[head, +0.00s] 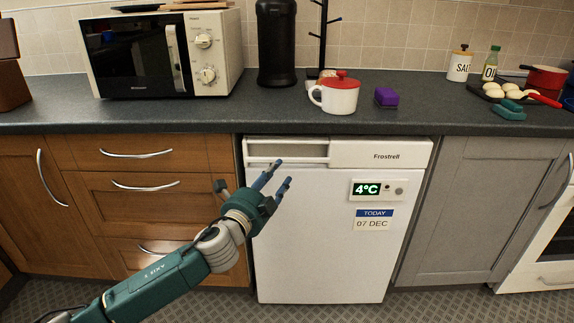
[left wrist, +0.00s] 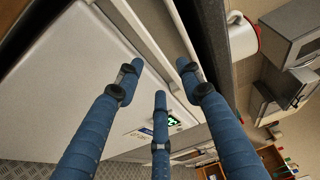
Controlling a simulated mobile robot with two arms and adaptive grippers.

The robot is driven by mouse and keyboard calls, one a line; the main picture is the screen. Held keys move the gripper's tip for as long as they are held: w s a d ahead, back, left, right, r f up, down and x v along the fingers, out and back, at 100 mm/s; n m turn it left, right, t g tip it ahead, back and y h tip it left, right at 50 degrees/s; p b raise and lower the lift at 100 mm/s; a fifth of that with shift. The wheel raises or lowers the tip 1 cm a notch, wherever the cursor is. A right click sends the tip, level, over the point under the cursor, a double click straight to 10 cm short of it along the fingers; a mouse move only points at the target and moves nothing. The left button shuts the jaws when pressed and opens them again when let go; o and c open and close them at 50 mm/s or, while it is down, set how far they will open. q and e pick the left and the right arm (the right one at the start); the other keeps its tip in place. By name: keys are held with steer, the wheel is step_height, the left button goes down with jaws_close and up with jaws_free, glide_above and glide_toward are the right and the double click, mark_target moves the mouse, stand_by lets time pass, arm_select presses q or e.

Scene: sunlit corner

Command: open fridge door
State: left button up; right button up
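The white fridge (head: 325,235) stands under the dark worktop, and its door is shut. A recessed handle strip (head: 287,150) runs along the upper left of its front. A 4°C display (head: 367,189) and a date label sit at the upper right. My left gripper (head: 282,171) is in front of the upper left of the door, just below the handle strip. Its blue fingers are spread and empty. In the left wrist view the open fingers (left wrist: 160,85) point towards the top edge of the fridge door (left wrist: 85,85). I cannot tell whether they touch it. My right gripper is not in view.
Wooden drawers (head: 140,190) flank the fridge on the left and a grey cupboard (head: 485,205) on the right. A red-lidded white mug (head: 338,96) and a purple sponge (head: 386,97) stand on the worktop (head: 290,119) above. The floor before the fridge looks clear.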

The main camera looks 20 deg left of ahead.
mark_target(288, 162)
arm_select(q)
steer(key=w, duration=0.6)
steer(key=shift+w+d+f+b, duration=0.15)
steer(key=shift+d+b, duration=0.2)
steer(key=shift+b, duration=0.05)
steer(key=shift+w, duration=0.65)
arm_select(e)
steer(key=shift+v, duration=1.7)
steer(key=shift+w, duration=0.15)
arm_select(q)
jaws_close()
